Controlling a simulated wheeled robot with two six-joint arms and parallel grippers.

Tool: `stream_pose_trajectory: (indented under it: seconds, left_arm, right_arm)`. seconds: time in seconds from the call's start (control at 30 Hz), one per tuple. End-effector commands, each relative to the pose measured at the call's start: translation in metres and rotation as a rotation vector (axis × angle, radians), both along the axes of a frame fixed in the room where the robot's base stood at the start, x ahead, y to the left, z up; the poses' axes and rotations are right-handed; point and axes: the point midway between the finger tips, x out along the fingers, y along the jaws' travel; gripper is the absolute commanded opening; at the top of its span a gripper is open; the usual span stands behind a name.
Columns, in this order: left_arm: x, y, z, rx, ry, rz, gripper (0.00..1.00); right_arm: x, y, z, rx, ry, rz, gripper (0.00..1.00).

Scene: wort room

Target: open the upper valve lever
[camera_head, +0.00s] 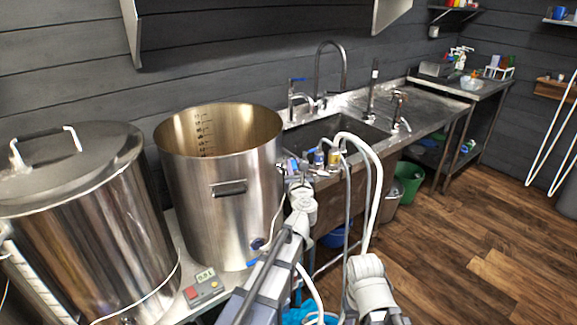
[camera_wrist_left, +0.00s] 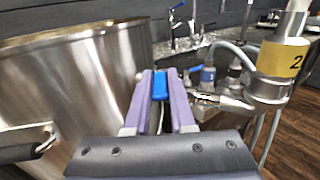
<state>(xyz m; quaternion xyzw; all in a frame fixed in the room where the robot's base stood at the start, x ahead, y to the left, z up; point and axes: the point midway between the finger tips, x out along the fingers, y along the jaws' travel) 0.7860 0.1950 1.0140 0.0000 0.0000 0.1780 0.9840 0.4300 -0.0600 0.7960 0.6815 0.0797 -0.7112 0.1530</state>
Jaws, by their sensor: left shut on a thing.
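The open steel kettle (camera_head: 225,210) stands in the middle of the head view, and its wall also fills the left of the left wrist view (camera_wrist_left: 85,90). The upper valve's blue lever (camera_wrist_left: 160,85) shows between the two purple-grey fingers of my left gripper (camera_wrist_left: 163,88). The gripper is shut on it, beside the kettle's right wall. In the head view my left gripper (camera_head: 292,168) is small and partly hidden by its wrist. The lower valve (camera_head: 258,244), with a blue handle, sits near the kettle's base. My right gripper is out of view.
Hose ends with a yellow "2" band (camera_wrist_left: 281,60) and a blue band (camera_wrist_left: 208,75) are close to the right of my left gripper. White hoses (camera_head: 374,190) hang there. A lidded steel vessel (camera_head: 85,230) stands left; a sink (camera_head: 335,137) is behind. Floor at right is clear.

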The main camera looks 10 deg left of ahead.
Motion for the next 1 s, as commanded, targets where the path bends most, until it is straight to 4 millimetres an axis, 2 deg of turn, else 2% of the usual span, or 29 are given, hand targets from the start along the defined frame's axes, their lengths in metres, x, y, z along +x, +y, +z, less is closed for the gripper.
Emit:
stream_pose_trajectory:
  seconds: [0.1, 0.5, 1.0]
  left_arm:
    - [0.008, -0.012, 0.000, 0.000, 0.000, 0.104, 0.00]
    - [0.020, -0.027, 0.000, 0.000, 0.000, 0.410, 0.00]
    - [0.024, -0.031, 0.000, 0.000, 0.000, 0.556, 0.00]
  right_arm:
    - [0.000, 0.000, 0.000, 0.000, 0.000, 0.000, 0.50]
    - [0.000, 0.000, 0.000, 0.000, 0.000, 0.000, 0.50]
    - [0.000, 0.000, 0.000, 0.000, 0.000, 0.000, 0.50]
